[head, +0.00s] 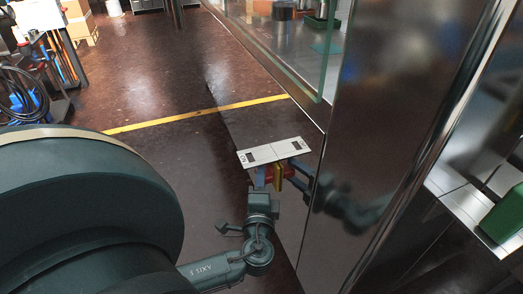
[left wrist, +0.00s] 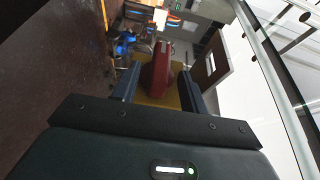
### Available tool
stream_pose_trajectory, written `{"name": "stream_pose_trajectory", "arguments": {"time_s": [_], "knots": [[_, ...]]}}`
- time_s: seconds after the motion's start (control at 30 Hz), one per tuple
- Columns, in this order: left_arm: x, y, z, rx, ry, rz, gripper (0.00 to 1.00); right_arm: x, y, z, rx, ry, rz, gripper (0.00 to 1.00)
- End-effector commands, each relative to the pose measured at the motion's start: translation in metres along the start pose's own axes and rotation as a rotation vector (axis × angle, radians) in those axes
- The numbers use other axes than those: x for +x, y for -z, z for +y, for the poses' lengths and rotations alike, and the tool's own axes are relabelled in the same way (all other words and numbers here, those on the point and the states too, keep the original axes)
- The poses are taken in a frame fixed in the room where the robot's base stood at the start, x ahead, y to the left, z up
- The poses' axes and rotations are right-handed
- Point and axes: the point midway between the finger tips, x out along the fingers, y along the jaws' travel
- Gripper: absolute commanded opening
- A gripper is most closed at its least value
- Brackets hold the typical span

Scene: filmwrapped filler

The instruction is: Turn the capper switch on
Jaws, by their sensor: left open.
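The capper switch shows as a red handle (left wrist: 157,72) with a yellow part (left wrist: 160,100) around its base in the left wrist view. In the head view, its yellow part (head: 278,176) shows below a white label plate (head: 273,152) on the side of the machine cabinet (head: 372,130). My left gripper (head: 282,175) is open at the switch. In the left wrist view, the red handle stands between its two fingers (left wrist: 158,85). I cannot tell whether either finger touches it. My right gripper is not in view.
The shiny metal cabinet wall rises close to the right of my left gripper. A glass guard (head: 290,50) stands above it. A green object (head: 503,215) lies at the right edge. The brown floor at left is open, crossed by a yellow line (head: 190,117).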

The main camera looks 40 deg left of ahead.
Motion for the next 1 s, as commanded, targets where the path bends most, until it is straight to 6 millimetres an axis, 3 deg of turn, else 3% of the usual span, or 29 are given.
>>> {"name": "stream_pose_trajectory", "arguments": {"time_s": [0.1, 0.23, 0.63, 1.0], "knots": [[0.021, 0.0, -0.001, 0.001, 0.003, -0.001, 0.44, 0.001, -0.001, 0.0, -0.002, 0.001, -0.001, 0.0], [0.033, 0.0, 0.0, 0.0, 0.001, 0.0, 0.44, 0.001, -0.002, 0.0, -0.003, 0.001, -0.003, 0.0], [0.039, 0.0, 0.0, 0.0, -0.001, 0.0, 0.43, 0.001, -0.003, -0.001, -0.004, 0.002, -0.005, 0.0], [0.039, 0.0, 0.001, 0.0, -0.002, 0.0, 0.13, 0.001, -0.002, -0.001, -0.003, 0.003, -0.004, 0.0]]}}
